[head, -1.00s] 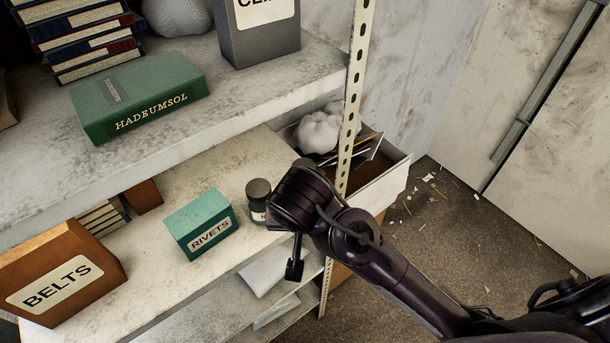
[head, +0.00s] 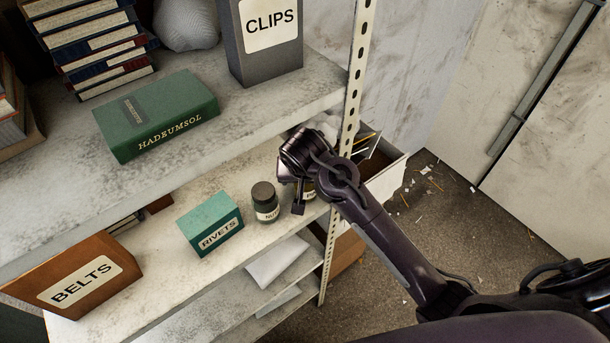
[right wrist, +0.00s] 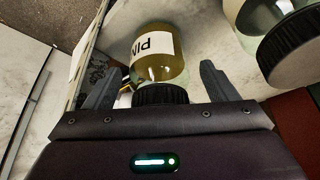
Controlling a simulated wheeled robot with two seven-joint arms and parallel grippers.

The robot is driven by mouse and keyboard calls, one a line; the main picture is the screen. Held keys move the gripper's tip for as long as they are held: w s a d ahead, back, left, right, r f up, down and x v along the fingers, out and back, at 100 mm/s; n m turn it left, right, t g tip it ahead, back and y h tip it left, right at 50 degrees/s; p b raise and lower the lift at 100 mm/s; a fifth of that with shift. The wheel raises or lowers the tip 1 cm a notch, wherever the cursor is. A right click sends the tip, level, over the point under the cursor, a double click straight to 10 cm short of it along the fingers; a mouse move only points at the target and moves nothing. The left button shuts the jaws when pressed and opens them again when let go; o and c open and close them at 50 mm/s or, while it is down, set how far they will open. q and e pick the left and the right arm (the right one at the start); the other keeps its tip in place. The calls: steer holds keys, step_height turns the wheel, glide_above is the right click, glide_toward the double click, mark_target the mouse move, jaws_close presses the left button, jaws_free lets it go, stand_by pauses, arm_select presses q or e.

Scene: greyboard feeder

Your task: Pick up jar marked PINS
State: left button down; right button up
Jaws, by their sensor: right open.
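The jar marked PINS (right wrist: 157,60) has a dark ribbed lid, an amber-looking body and a white label. In the right wrist view it appears upside down, its lid end between the two fingers, with a gap on each side. My right gripper (right wrist: 159,85) is open and not closed on it. In the head view the right gripper (head: 299,200) is over the shelf's right end, by the post, and hides most of this jar; only a sliver of label shows. My left gripper is out of view.
A second dark-lidded jar (head: 265,203), its label partly readable as NU, stands close to the left. The green RIVETS box (head: 211,223) and the BELTS box (head: 75,278) are further left. The perforated post (head: 355,85) and upper shelf edge (head: 250,128) are close to my right arm.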

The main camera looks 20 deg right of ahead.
steer(key=shift+w+f, duration=0.1)
steer(key=shift+f, duration=0.25)
steer(key=c, duration=1.2)
steer(key=shift+c, duration=0.4)
steer(key=shift+r, duration=0.1)
